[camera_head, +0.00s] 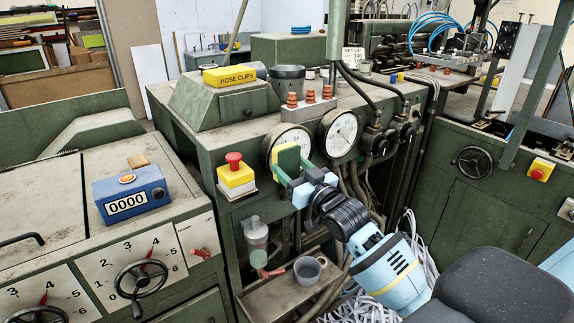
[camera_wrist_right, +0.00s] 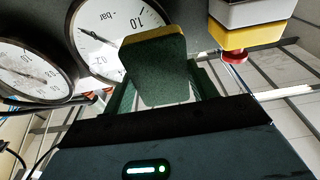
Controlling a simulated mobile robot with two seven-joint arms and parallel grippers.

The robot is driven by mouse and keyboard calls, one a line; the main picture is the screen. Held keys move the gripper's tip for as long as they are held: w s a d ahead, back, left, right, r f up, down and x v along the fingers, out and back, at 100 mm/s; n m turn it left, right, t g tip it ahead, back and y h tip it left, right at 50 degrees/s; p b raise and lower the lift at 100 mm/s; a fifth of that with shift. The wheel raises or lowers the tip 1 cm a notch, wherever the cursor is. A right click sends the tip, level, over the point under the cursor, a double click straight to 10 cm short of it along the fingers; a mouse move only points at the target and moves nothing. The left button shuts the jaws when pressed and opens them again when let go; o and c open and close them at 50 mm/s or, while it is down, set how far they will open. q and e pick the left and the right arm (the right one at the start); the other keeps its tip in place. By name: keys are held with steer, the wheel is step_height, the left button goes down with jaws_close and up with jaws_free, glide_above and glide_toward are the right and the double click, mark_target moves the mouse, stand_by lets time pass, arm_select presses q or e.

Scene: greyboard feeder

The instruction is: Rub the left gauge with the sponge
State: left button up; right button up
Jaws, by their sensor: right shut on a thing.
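The left gauge (camera_head: 290,138) is a white round dial on the green machine front, partly hidden by the sponge. In the right wrist view, which is upside down, the left gauge (camera_wrist_right: 100,38) shows behind the sponge. The sponge (camera_head: 287,160) has a green pad and a yellow layer; it also shows in the wrist view (camera_wrist_right: 155,72). My right gripper (camera_head: 295,180) is shut on the sponge and holds it upright in front of the gauge's lower part. I cannot tell whether the sponge touches the dial. My left gripper is not in view.
The right gauge (camera_head: 338,133) sits close beside the left one. A yellow box with a red stop button (camera_head: 236,175) is just left of the sponge. Hoses hang at the right.

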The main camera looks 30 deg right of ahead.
steer(key=shift+s+d, duration=0.15)
steer(key=shift+s, duration=1.25)
steer(key=s, duration=0.3)
steer(key=shift+d, duration=0.1)
